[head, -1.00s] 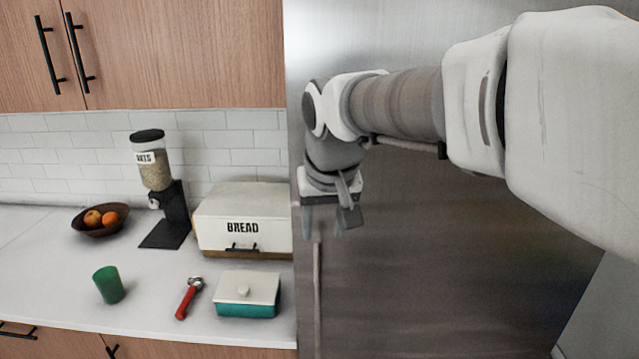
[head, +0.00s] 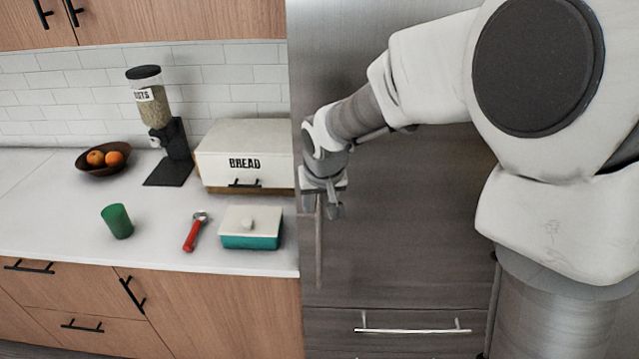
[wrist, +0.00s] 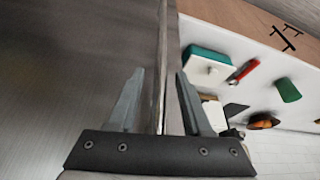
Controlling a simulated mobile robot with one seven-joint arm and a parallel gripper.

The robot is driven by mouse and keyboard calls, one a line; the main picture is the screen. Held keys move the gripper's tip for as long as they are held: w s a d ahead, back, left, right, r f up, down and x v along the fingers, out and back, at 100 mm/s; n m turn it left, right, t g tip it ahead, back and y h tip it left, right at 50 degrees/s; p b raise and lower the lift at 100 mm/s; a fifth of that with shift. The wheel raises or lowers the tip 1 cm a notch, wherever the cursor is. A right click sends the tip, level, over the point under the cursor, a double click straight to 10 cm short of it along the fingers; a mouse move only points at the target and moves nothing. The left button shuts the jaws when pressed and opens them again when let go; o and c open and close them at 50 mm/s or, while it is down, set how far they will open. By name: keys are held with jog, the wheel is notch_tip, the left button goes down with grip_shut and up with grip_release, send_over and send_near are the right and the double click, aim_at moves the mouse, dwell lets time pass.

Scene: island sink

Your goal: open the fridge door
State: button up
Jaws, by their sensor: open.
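The fridge door (head: 410,210) is a tall brushed-metal panel to the right of the counter, and it looks closed. Its vertical bar handle (head: 318,250) runs along the left edge of the door. My gripper (head: 321,209) is at the upper part of the handle and is open. In the wrist view the handle (wrist: 162,60) runs between the two fingers of my gripper (wrist: 160,88), with a visible gap on each side. The handle's top end is hidden behind my gripper in the head view.
A lower fridge drawer with a horizontal handle (head: 412,330) sits below the door. On the counter at left are a bread box (head: 245,150), a teal butter dish (head: 250,232), a red-handled tool (head: 192,236), a green cup (head: 117,221), a fruit bowl (head: 85,168) and an oats dispenser (head: 168,150).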

jog(key=shift+w+f, duration=0.15)
jog(key=shift+f, duration=0.3)
grip_shut()
dwell(1.2)
